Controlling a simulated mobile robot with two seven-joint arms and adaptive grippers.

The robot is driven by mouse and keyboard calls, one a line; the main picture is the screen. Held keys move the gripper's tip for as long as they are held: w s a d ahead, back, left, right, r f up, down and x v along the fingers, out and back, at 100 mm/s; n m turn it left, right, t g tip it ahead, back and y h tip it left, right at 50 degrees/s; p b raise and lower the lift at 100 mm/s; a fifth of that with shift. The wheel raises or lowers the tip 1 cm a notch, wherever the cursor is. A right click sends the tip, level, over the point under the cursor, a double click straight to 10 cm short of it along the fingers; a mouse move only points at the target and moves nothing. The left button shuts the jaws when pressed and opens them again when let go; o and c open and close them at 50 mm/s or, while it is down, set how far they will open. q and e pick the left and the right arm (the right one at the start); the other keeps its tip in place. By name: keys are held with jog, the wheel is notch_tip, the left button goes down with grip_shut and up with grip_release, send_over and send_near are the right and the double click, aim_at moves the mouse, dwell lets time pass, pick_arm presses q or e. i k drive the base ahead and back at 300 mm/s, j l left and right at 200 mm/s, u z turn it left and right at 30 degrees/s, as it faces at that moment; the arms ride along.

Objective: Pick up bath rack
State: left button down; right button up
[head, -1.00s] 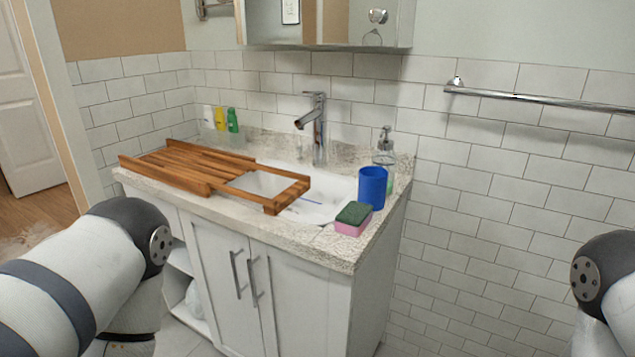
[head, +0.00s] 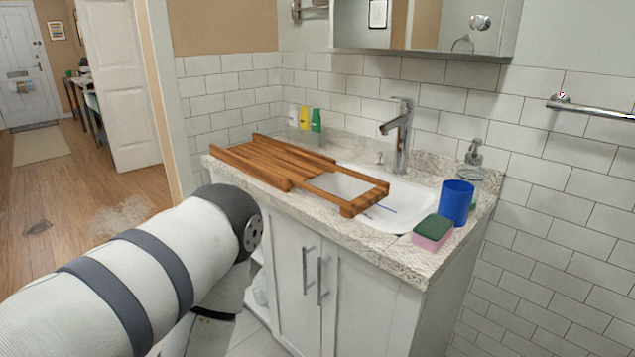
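The wooden bath rack (head: 265,158) lies flat on the stone counter (head: 375,243) in the head view. Its slatted left part rests on the counter, and its right end, with a framed opening, reaches over the white sink (head: 405,206). My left arm comes in from the lower left and stands in front of the vanity's left side, apart from the rack. My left gripper is not visible. My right arm and gripper are out of view.
A blue cup (head: 457,202), a green and pink sponge (head: 433,231) and a soap dispenser (head: 473,165) stand on the counter's right. The faucet (head: 402,135) rises behind the sink. Several small bottles (head: 305,118) stand behind the rack. Open floor (head: 75,195) lies at left.

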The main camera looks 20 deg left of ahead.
aim_at(265, 149)
jog(key=i+j+z, duration=0.15)
jog(key=j, duration=0.55)
jog(key=i+j+z, duration=0.15)
jog(key=j, duration=0.6)
jog(key=j+z, duration=0.15)
jog(key=j, duration=0.55)
